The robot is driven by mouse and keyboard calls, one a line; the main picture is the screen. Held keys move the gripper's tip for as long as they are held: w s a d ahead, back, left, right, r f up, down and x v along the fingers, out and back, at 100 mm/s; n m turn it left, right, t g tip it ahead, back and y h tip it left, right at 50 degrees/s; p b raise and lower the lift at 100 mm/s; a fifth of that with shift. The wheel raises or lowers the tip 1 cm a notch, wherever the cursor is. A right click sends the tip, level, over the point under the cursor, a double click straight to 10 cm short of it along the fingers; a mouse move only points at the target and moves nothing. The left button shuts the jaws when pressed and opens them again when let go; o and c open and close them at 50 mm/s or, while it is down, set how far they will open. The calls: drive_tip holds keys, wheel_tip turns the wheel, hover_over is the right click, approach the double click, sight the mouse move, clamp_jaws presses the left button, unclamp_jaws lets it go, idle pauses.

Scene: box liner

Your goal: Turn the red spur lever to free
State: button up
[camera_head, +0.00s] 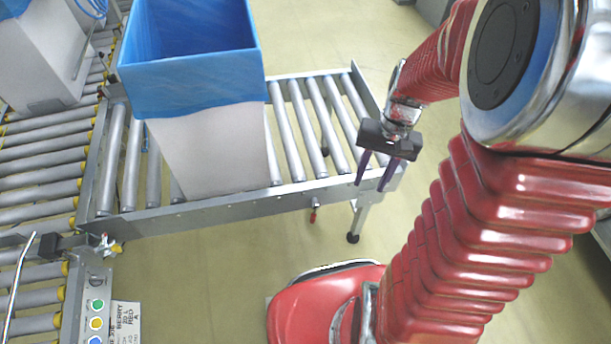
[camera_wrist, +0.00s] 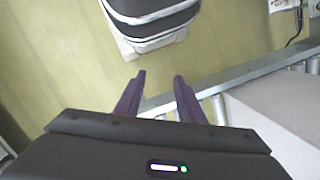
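A small red lever (camera_head: 313,216) hangs down from a metal fitting on the front side rail of the short roller spur (camera_head: 228,212). Its handle points roughly downward in the head view. I cannot make it out in the wrist view. My gripper (camera_head: 372,186) is above the right end of that rail, up and to the right of the lever, and apart from it. Its two dark purple fingers point down, with a clear gap and nothing between them. In the wrist view my gripper (camera_wrist: 158,78) also shows spread fingers, with floor and the rail edge behind them.
A white box (camera_head: 208,152) with a blue liner (camera_head: 190,60) stands on the spur's left part. The main roller conveyor (camera_head: 40,165) runs along the left, with another box (camera_head: 40,65) at its back. A button panel (camera_head: 96,318) is at lower left.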

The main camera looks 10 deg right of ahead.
wheel_tip(320, 180, down, 9)
drive_tip(key=d+m+g+y, duration=0.2)
drive_tip(key=m+y, duration=0.1)
drive_tip(key=m+t+y, duration=1)
drive_tip(key=m+t, duration=0.4)
drive_tip(key=m, duration=0.3)
approach(313, 218)
drive_tip(key=d+f, duration=0.2)
drive_tip(key=d, duration=0.2)
drive_tip(key=shift+s+a+r, duration=0.15)
drive_tip(key=shift+s, duration=0.35)
drive_tip(key=shift+f+x, duration=0.15)
drive_tip(key=shift+x, duration=3.3)
drive_tip(key=shift+f+x, duration=0.1)
drive_tip(key=shift+x, duration=3.4)
